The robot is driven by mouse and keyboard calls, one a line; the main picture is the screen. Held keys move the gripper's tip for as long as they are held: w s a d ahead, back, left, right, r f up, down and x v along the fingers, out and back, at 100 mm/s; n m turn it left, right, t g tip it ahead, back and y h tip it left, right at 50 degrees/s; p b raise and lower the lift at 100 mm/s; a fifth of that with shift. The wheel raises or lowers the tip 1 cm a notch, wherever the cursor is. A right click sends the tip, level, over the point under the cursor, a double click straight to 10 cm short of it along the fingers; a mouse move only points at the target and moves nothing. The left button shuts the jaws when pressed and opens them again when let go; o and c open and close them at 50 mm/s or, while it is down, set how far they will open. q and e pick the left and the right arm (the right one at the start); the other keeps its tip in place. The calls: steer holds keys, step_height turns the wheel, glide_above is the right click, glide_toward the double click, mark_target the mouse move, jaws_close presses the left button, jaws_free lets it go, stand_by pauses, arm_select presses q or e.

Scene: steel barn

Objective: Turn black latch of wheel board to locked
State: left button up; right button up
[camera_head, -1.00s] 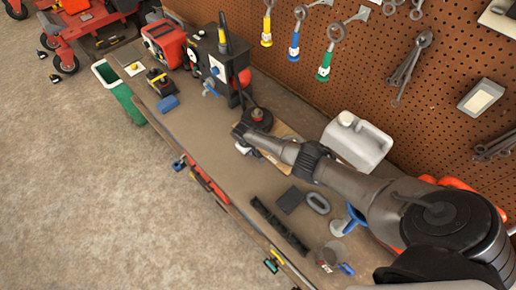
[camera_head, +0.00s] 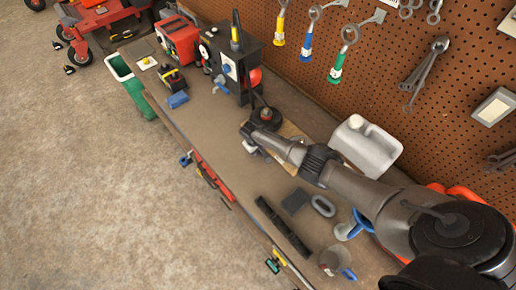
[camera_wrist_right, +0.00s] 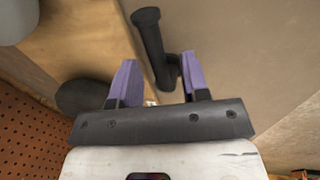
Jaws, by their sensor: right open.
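The wheel board (camera_head: 292,132) is a light wooden board on the bench, largely hidden behind my right arm; a dark round part with red (camera_head: 266,117) shows near it. In the right wrist view the wooden surface (camera_wrist_right: 85,35) fills the upper left, with a dark round piece (camera_wrist_right: 82,97) at its lower edge. A black bar with a rounded end, which looks like the latch (camera_wrist_right: 150,40), reaches in from above between my purple fingertips, closer to the right-hand one. My right gripper (camera_wrist_right: 160,80) is open around its lower end; contact cannot be told. My left gripper is out of view.
A white jug (camera_head: 365,145) stands close behind my right arm. A black control box (camera_head: 230,65) and a red machine (camera_head: 180,40) stand further along the bench. Small parts, including a grey oval ring (camera_head: 323,206), lie in front. A pegboard (camera_head: 450,65) with tools rises behind.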

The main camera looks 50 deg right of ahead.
step_height(320, 180, up, 14)
steer(key=a+p, duration=0.2)
steer(key=p, duration=0.1)
steer(key=shift+w+a+f, duration=0.15)
steer(key=shift+a+f, duration=0.05)
steer(key=shift+a, duration=0.15)
stand_by(0.5)
